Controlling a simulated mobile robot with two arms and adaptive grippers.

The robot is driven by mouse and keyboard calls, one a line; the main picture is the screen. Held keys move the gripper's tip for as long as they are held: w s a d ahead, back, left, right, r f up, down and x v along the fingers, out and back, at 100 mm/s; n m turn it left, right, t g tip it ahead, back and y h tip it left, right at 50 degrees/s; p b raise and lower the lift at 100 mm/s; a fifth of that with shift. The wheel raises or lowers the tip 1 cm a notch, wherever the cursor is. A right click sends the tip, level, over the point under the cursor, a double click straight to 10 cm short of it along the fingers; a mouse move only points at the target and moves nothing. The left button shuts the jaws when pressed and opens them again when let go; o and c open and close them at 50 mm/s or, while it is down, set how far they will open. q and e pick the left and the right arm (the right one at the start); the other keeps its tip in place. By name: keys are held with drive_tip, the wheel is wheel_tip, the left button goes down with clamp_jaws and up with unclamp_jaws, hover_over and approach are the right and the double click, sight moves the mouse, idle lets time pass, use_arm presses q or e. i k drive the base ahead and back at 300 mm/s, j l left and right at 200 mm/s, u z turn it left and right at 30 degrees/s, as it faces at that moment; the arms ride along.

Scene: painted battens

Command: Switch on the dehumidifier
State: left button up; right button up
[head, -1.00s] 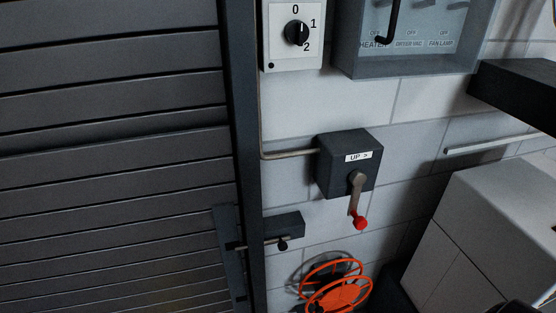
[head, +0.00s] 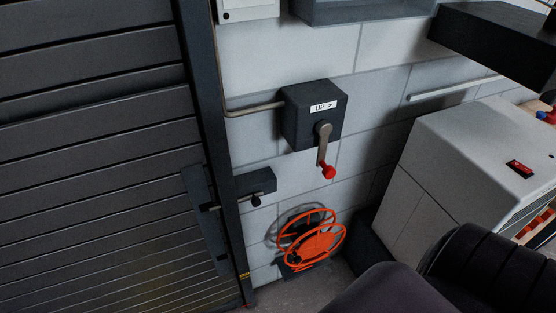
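A white box-shaped cabinet (head: 450,150) stands at the right against the block wall. A small red switch or lit display (head: 520,169) in a dark frame sits on its top. I cannot read it or tell whether this cabinet is the dehumidifier. A grey panel box (head: 360,10) at the top edge shows only its lower part; its labels and switches are out of frame. Neither gripper is in view.
A dark crank box (head: 298,118) marked "UP >" has a red-knobbed handle (head: 328,171). Left is a grey slatted shutter (head: 90,150) with a latch (head: 256,181). An orange reel (head: 312,240) hangs low. A dark beam (head: 495,40) juts in upper right. Dark rounded shapes fill the lower right.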

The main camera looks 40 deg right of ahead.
sight(520, 167)
drive_tip(key=z, duration=2.6)
